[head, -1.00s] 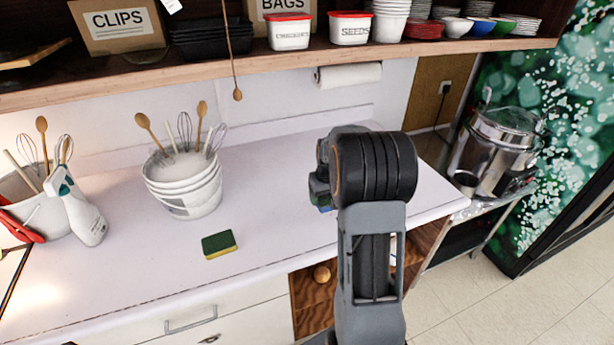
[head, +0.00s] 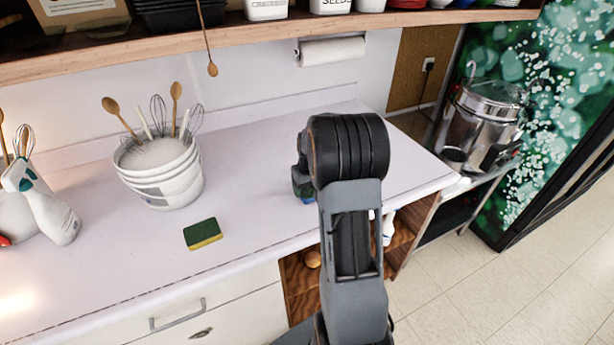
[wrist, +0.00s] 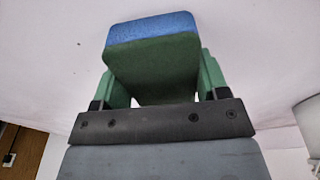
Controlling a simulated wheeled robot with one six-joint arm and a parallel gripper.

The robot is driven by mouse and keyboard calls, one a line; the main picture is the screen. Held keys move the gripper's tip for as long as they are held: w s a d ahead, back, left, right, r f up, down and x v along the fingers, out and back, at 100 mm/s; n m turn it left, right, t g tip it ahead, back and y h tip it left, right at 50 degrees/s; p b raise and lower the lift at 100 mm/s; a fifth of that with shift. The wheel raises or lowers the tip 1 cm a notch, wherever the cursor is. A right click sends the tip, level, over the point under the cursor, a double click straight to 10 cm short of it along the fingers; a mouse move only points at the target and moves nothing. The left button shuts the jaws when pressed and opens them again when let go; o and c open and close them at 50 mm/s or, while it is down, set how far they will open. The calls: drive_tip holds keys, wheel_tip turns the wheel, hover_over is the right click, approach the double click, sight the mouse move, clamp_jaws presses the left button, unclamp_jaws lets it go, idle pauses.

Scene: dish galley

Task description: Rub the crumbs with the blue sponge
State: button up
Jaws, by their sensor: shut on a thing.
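The blue sponge, with a blue layer and a dark green face, fills the middle of the wrist view (wrist: 152,45). My gripper (wrist: 156,78) is shut on it, a green finger on each side. In the head view a bit of blue (head: 308,199) shows below my gripper (head: 304,184), above or at the white counter (head: 258,190); I cannot tell whether the sponge touches the surface. My arm hides most of the gripper there. A tiny dark speck shows on the counter in the wrist view (wrist: 80,44); I cannot clearly make out crumbs.
A green and yellow sponge (head: 203,234) lies on the counter to the left. Behind it stands a white bucket of utensils (head: 165,186), with a spray bottle (head: 52,215) further left. A shelf (head: 290,25) overhangs the back. A steel pot (head: 482,125) stands right.

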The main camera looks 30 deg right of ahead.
drive_tip(key=shift+f, duration=0.9)
drive_tip(key=shift+s+d+r, duration=0.1)
drive_tip(key=shift+d, duration=0.5)
drive_tip(key=shift+s+d+r, duration=0.1)
drive_tip(key=shift+d, duration=0.45)
drive_tip(key=shift+c, duration=0.4)
drive_tip(key=shift+s+d+f, duration=0.1)
drive_tip(key=shift+d, duration=0.75)
drive_tip(key=shift+a, duration=0.1)
drive_tip(key=shift+w+a, duration=0.15)
drive_tip(key=shift+a, duration=0.8)
drive_tip(key=shift+w+a, duration=0.1)
drive_tip(key=shift+a, duration=0.85)
wheel_tip(320, 180, up, 3)
drive_tip(key=shift+w+f+p, duration=0.1)
drive_tip(key=shift+f+p, duration=0.1)
drive_tip(key=shift+p, duration=0.45)
drive_tip(key=shift+r, duration=0.35)
drive_tip(key=shift+r+p, duration=1.9)
drive_tip(key=shift+r, duration=0.55)
